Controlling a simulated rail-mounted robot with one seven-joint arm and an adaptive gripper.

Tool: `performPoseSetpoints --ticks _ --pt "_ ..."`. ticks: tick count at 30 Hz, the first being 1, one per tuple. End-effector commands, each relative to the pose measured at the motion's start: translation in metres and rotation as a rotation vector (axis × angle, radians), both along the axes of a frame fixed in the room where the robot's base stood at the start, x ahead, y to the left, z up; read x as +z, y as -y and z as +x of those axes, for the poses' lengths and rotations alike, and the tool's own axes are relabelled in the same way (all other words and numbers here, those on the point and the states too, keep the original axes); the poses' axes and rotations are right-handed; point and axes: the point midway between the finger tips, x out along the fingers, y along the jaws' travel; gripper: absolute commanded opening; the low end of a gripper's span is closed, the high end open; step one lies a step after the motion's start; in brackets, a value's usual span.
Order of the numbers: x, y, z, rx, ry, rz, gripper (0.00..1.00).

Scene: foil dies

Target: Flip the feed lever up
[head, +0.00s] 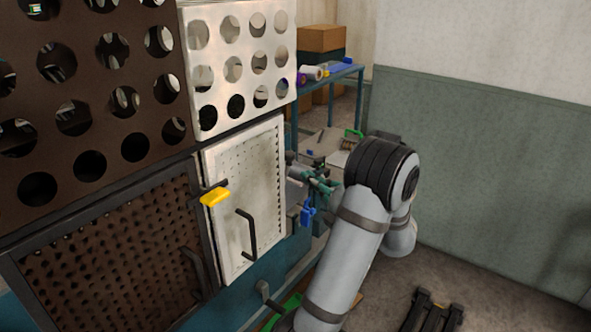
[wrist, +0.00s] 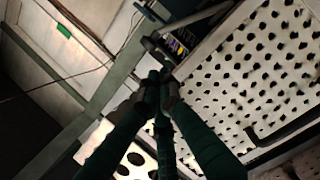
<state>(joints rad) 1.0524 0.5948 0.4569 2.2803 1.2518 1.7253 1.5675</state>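My gripper (head: 322,184) is beside the right edge of the machine's pale perforated door, at the machine's right side. In the wrist view its dark green fingers (wrist: 156,92) come together at the tips and look shut, with nothing clearly held. A blue-ended part (head: 308,215), possibly the feed lever, hangs just below my gripper in the head view. In the wrist view a dark rod with a rounded knob (wrist: 150,42) lies just beyond the fingertips; I cannot tell whether they touch it or whether it is the same part.
The pale door (head: 238,185) has a black handle and a yellow-ended latch (head: 214,196). Another dark handle (head: 268,293) sticks out low on the machine. A blue-framed shelf (head: 338,78) with boxes stands behind.

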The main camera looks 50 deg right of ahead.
Motion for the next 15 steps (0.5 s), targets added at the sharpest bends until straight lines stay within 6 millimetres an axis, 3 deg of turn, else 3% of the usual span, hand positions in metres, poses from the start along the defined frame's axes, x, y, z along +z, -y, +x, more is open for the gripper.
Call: performPoseSetpoints --ticks 15 --pt "-0.001 0.024 0.077 0.005 0.0 0.0 0.0"
